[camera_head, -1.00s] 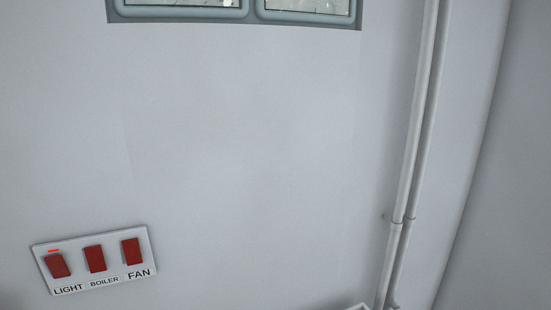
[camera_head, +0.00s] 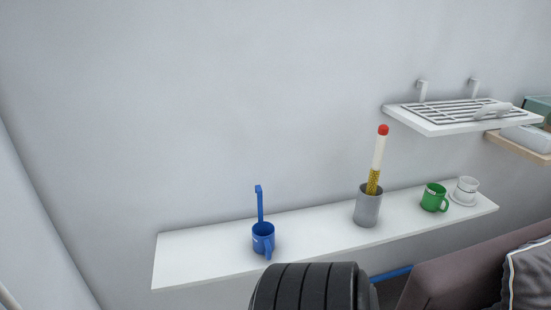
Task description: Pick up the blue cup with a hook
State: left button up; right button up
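The blue cup (camera_head: 263,239) stands upright near the left part of a white wall shelf (camera_head: 190,260). A tall blue strip with a bent top, the hook (camera_head: 260,205), rises at the back of the cup. The cup's handle faces the front right. Neither of my grippers is in view.
A grey holder (camera_head: 367,210) with a red-tipped stick, a green mug (camera_head: 433,197) and a white cup (camera_head: 467,187) stand further right on the shelf. A white rack (camera_head: 430,127) hangs above them. A black ribbed object (camera_head: 305,290) and a brown sofa (camera_head: 450,280) are in front.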

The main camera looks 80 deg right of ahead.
aim_at(263, 232)
jog(key=z, duration=2.3)
jog(key=u, duration=0.45)
jog(key=l+u, duration=0.1)
jog(key=u, duration=1.3)
jog(key=k+u, duration=0.1)
jog(key=u, duration=1.3)
jog(key=z, duration=3.1)
jog(key=i+l, duration=0.05)
jog(key=l, duration=0.05)
